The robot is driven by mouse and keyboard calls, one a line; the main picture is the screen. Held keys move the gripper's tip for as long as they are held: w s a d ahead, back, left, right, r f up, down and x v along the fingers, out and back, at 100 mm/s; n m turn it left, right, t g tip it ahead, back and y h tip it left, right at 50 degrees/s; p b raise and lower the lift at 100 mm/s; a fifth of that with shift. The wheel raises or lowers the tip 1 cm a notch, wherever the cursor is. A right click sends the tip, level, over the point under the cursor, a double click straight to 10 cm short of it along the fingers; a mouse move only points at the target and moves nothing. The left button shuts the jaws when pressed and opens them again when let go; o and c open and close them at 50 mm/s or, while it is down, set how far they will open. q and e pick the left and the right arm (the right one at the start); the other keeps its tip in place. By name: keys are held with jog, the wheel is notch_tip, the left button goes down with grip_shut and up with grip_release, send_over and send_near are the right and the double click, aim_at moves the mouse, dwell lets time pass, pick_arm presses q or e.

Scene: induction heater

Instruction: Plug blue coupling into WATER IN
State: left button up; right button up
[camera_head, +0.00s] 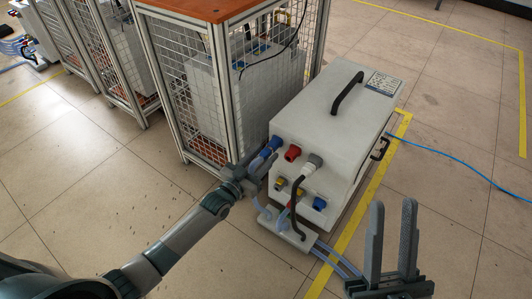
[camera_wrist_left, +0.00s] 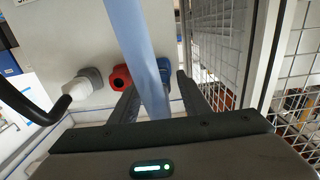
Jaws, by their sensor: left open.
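The blue coupling (camera_head: 264,152) is at the upper left of the heater's front panel, beside a red fitting (camera_head: 292,153). In the left wrist view the blue coupling (camera_wrist_left: 165,68) sits against the panel, partly hidden by its light blue hose (camera_wrist_left: 140,45). I cannot tell whether it is fully seated. My left gripper (camera_head: 257,166) is right at the coupling in the head view. In the wrist view its fingers (camera_wrist_left: 156,82) are open, one on each side of the hose. My right gripper (camera_head: 393,203) is open and empty, apart from the heater at lower right.
The grey-white heater box (camera_head: 335,110) has a black top handle and a grey fitting (camera_head: 314,161) with a black hose. Yellow fittings and another blue fitting (camera_head: 319,204) sit lower on the panel. A mesh cage (camera_head: 205,105) stands close on the left.

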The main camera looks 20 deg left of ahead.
aim_at(261, 159)
dwell(0.5)
pick_arm(q)
grip_shut()
jog(key=shift+s, duration=0.1)
jog(key=shift+p+v, duration=1.6)
jog(key=shift+v, duration=1.3)
jog(key=shift+f, duration=0.15)
